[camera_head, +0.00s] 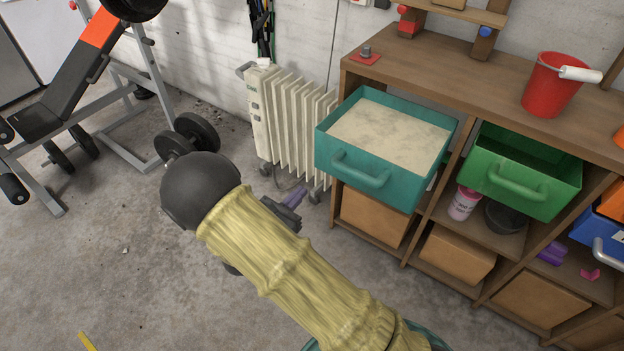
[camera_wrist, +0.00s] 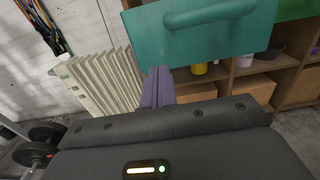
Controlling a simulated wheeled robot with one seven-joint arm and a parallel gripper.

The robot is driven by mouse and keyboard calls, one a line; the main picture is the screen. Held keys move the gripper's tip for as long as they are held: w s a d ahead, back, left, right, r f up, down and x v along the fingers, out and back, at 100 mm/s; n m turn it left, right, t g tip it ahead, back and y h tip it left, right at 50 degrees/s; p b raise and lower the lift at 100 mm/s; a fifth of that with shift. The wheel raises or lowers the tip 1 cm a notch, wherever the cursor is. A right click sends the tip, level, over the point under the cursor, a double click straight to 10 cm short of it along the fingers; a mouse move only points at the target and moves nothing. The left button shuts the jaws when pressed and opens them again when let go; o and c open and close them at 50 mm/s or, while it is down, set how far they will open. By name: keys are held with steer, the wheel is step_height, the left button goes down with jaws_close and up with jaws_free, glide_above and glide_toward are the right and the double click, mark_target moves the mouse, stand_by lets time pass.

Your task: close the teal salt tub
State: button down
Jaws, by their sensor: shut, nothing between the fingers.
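The teal salt tub (camera_head: 372,185) is pulled out of the wooden shelf unit like a drawer, tilted toward me and full of pale salt (camera_head: 390,135). Its front carries a teal bar handle (camera_head: 360,172). The handle also shows at the top of the wrist view (camera_wrist: 212,14), above the fingertips. My gripper (camera_head: 296,196) is left of the tub and lower than its handle, apart from it in the head view. Its purple fingers (camera_wrist: 158,86) are together and empty in the wrist view, pointing toward the space below the tub's front.
A green tub (camera_head: 520,180) also sticks out, right of the teal one. A white radiator (camera_head: 285,125) stands close at the left of the shelf unit (camera_head: 440,65). A red bucket (camera_head: 548,90) stands on top. A weight bench (camera_head: 60,95) is far left.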

steer(key=b, duration=0.2)
glide_toward(327, 164)
steer(key=w+d+r, duration=0.1)
steer(key=d, duration=0.1)
steer(key=w+d+r, duration=0.1)
steer(key=w, duration=0.1)
steer(key=w+d+r, duration=0.1)
steer(key=d, duration=0.1)
steer(key=shift+w+d+r, duration=0.2)
steer(key=shift+d+r, duration=0.1)
steer(key=shift+d, duration=0.05)
steer(key=shift+w, duration=0.15)
